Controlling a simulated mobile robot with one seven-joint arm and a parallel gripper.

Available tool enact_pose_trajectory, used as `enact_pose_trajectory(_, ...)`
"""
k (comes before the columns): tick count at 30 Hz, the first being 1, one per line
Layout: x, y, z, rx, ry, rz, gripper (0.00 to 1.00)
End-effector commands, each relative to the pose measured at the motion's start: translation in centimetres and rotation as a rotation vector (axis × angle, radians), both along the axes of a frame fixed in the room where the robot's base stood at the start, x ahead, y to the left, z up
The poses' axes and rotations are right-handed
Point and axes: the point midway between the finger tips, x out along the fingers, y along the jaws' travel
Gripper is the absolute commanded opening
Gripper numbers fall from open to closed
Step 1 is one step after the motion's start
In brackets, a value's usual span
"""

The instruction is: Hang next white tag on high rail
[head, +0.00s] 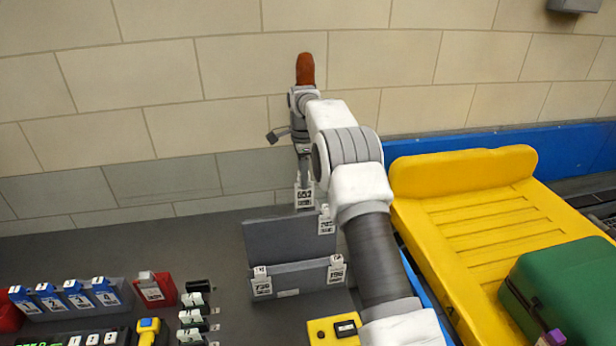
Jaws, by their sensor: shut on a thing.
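My gripper (304,178) points down and is shut on a white tag (304,199) with dark print. The tag hangs upright above the top edge of the tall grey rear panel, the high rail (280,240). From this view I cannot tell whether the tag touches the rail. Another white tag (326,222) hangs at the right end of the high rail, close to my arm. A lower grey rail (298,276) stands in front. It carries a white tag at its left end (261,282) and one at its right end (337,270).
A yellow tray (480,235) with a green case (570,290) lies to the right. A yellow box (334,329) sits in front of the rails. Blue numbered holders (65,296) and a red block (157,290) stand at left.

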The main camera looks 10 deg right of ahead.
Motion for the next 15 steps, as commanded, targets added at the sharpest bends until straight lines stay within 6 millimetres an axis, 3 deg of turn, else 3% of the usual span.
enact_pose_trajectory(15, 0.1, 0.1, -2.5, 0.001, 0.003, -0.004, 0.00)
